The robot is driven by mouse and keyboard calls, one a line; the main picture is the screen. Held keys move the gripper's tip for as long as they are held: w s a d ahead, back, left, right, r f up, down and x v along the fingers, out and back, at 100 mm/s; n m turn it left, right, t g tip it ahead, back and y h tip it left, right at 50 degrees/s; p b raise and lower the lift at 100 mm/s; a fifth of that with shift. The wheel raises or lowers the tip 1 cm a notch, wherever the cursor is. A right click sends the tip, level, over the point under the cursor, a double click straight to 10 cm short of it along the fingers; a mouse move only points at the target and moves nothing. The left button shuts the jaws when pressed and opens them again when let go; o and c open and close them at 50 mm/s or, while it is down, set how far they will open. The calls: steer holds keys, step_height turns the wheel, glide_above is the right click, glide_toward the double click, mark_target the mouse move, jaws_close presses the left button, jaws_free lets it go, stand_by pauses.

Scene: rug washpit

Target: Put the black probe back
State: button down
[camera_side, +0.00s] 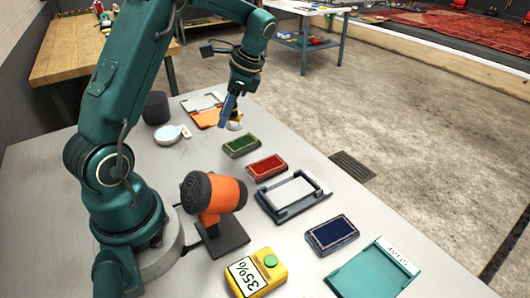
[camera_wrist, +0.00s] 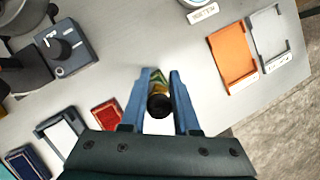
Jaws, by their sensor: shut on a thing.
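My gripper (camera_side: 228,110) hangs over the table with its blue fingers pointing down. In the wrist view, the fingers (camera_wrist: 160,92) are closed around the black probe (camera_wrist: 160,106), seen end-on as a round black end between them. In the side view, a small yellow and dark piece with a pale rounded part shows behind the fingers; I cannot tell whether it belongs to the probe. A green sample block (camera_side: 240,146) lies in front of the gripper and partly shows between the fingers in the wrist view. I cannot tell which place belongs to the probe.
A red block (camera_side: 267,167), dark frame (camera_side: 280,214), blue block (camera_side: 332,234) and teal tray (camera_side: 365,275) line the right side. An orange tray (camera_wrist: 230,58) and a white dish (camera_side: 167,136) lie farther back.

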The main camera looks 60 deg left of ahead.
steer(key=s+d+n+g+h, duration=0.2)
steer(key=s+n+h, duration=0.2)
steer(key=s+n, duration=0.75)
steer(key=shift+m, duration=0.75)
steer(key=shift+s+a+f, duration=0.1)
steer(key=shift+s+f, duration=0.2)
steer(key=shift+f, duration=0.9)
steer(key=shift+s+a+f, duration=0.15)
steer(key=shift+s+f, duration=0.2)
steer(key=shift+f, duration=0.9)
steer(key=shift+s+a+f, duration=0.1)
steer(key=shift+s+f, duration=0.2)
steer(key=shift+f, duration=0.9)
steer(key=shift+f, duration=0.15)
steer(key=c, duration=0.7)
jaws_free()
steer(key=shift+o, duration=0.2)
